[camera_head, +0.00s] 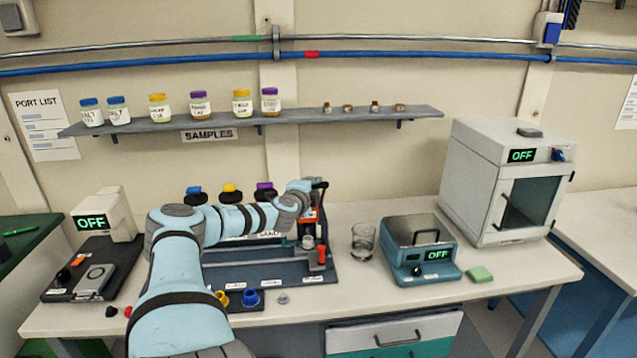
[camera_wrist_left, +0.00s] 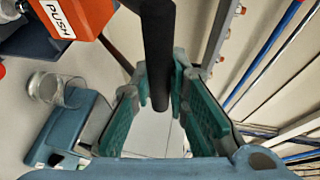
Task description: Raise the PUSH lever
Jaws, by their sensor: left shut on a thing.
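The PUSH lever is a thick black bar (camera_wrist_left: 157,45) in the left wrist view. It runs down between the green-padded fingers of my left gripper (camera_wrist_left: 162,88), which is shut on it. The orange block (camera_wrist_left: 82,14) beside it carries a white PUSH label. In the head view my left gripper (camera_head: 313,185) is at the top of the orange-bodied device, above the dark blue base plate (camera_head: 275,268). There the lever is mostly hidden by the gripper. My right gripper is not in view.
Sample jars stand on the wall shelf (camera_head: 290,123).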

